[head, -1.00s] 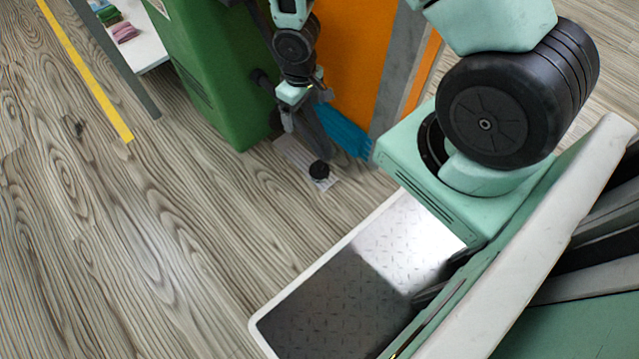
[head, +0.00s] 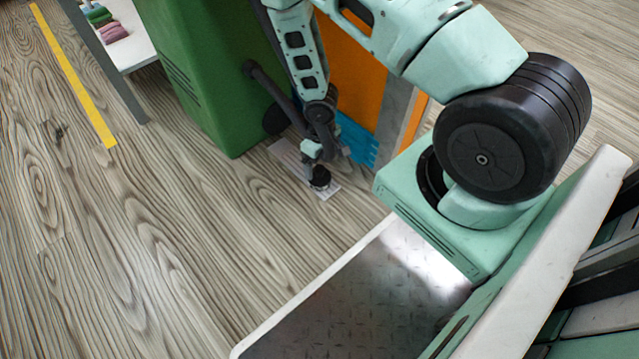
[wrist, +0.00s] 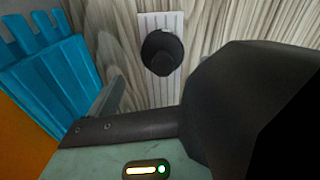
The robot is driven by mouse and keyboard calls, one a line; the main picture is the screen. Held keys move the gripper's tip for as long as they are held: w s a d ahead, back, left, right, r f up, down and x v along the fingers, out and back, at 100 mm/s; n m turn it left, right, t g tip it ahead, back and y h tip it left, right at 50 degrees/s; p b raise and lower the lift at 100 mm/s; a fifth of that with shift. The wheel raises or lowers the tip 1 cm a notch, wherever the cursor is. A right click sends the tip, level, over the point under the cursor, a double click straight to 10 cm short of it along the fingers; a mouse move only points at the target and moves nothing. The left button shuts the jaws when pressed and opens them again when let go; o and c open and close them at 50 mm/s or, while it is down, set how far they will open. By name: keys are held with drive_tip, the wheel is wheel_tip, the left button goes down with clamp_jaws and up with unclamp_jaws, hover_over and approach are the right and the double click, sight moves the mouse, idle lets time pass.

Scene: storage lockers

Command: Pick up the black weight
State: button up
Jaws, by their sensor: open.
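The black weight (head: 320,178) is a small round dark piece with a knob on top. It sits on a white striped sheet (head: 287,157) on the wooden floor; the wrist view shows the weight (wrist: 162,53) from above, with the sheet (wrist: 172,95) under it. My gripper (head: 330,154) is low over the floor, close to the weight and just above it in the head view. Its jaws are open and empty. In the wrist view a grey fingertip shows below left of the weight; a large dark part fills the right side. Contact with the weight cannot be told.
A green cabinet (head: 200,80) stands just left of my arm. An orange panel (head: 357,88) is behind it. A blue slatted object (wrist: 50,72) is close to the gripper on the left in the wrist view. A white table (head: 130,40) is at upper left.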

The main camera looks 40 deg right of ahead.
sight(319, 168)
drive_tip(key=shift+w+a+f+b, duration=0.1)
drive_tip(key=shift+a+f+b, duration=0.05)
drive_tip(key=shift+f+b, duration=1.4)
drive_tip(key=shift+a+f+b, duration=0.1)
drive_tip(key=shift+f+b, duration=1.1)
drive_tip(key=shift+f, duration=0.6)
drive_tip(key=shift+r, duration=0.1)
clamp_jaws()
drive_tip(key=shift+r, duration=0.1)
